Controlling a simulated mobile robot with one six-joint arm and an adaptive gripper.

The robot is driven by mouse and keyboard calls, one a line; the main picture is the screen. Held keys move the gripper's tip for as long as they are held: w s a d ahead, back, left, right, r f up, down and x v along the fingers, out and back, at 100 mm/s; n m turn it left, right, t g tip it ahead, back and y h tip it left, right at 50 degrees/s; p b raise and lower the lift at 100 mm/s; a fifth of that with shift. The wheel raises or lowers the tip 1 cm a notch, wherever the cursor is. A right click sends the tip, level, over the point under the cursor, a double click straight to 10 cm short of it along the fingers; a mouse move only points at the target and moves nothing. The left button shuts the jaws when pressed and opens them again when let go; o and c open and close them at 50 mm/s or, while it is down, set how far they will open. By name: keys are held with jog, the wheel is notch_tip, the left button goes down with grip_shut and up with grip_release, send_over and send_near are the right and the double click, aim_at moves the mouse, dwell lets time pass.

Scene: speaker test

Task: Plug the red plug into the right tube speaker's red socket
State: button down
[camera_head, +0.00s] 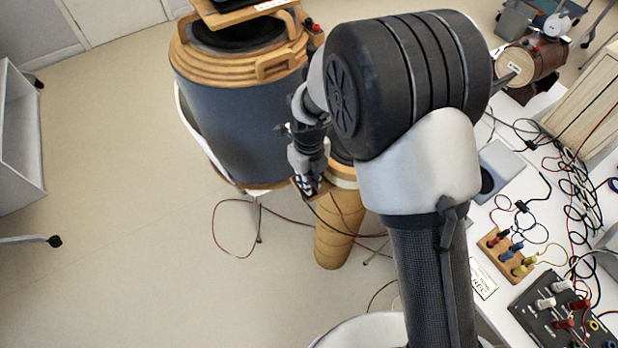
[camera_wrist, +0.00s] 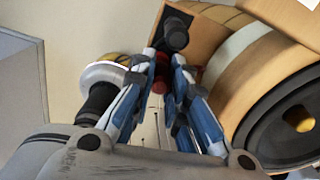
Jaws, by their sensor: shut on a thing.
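My gripper (camera_head: 308,183) is in front of a tan, tapering tube (camera_head: 335,235) with wooden rings, beside a large blue-grey tube speaker (camera_head: 235,120). In the wrist view, my gripper (camera_wrist: 166,62) is shut on a small red piece, seemingly the red plug (camera_wrist: 159,85), mostly hidden by the fingers. A wooden panel (camera_wrist: 203,38) with a black round terminal (camera_wrist: 175,35) is just beyond the fingertips. I cannot tell whether the plug touches a socket. A speaker with a dark cone (camera_wrist: 272,130) and orange centre fills the right.
Red and black wires (camera_head: 240,250) hang near the gripper and loop over the floor. The white table (camera_head: 520,180) at right holds tangled cables, a wooden block of coloured plugs (camera_head: 493,243) and a dark terminal box (camera_head: 535,298). Open floor (camera_head: 110,200) lies left.

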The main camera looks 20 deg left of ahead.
jog(key=shift+f, duration=0.45)
jog(key=c, duration=1.5)
grip_release()
jog(key=shift+r, duration=0.15)
jog(key=shift+r+p, duration=2.35)
jog(key=shift+r, duration=1.25)
